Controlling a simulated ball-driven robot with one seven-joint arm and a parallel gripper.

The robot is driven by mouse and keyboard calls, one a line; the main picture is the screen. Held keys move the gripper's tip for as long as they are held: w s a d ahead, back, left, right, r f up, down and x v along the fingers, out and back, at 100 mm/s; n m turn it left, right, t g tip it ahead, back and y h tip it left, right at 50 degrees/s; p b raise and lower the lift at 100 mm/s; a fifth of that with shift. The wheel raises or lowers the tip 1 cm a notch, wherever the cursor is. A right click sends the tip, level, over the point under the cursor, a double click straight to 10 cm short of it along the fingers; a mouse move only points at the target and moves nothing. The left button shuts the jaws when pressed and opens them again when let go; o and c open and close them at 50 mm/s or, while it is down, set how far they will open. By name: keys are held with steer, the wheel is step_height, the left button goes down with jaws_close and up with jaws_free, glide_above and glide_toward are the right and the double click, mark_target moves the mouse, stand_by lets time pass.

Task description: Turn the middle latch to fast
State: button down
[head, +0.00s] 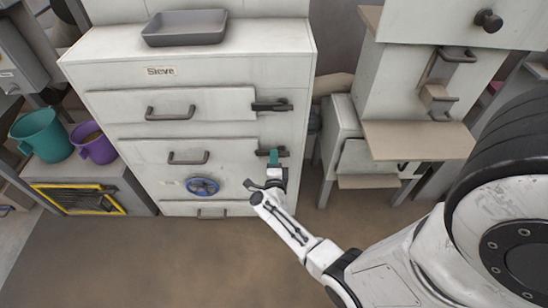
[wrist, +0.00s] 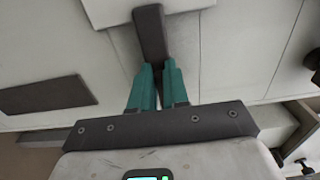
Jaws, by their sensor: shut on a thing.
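The pale cabinet marked "Sieve" (head: 160,71) has dark latches at the right edge of its front panels. The middle latch (head: 262,152) sits at the right end of the second panel (head: 150,150) and looks about level in the head view. My gripper (head: 275,157) is at this latch, with its teal fingers shut on the dark latch bar (wrist: 150,35), as the wrist view (wrist: 158,88) shows. The fingers hide part of the latch. Whether its bar overlaps the panel edge is hard to tell.
The upper latch (head: 271,105) lies above, and a blue handwheel (head: 202,187) is below left. Panel handles (head: 171,113) stick out. A grey tray (head: 186,27) is on top. A pale machine with a shelf (head: 417,140) stands right. The floor (head: 170,260) in front is clear.

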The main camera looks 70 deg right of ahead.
steer(key=shift+f, duration=0.1)
stand_by(0.3)
steer(key=c, duration=1.1)
jaws_free()
steer(key=shift+a, duration=0.1)
steer(key=p+v, duration=0.1)
steer(key=v, duration=0.9)
steer(key=shift+s+a+p, duration=0.2)
steer(key=shift+a+p, duration=0.1)
steer(key=shift+p, duration=0.05)
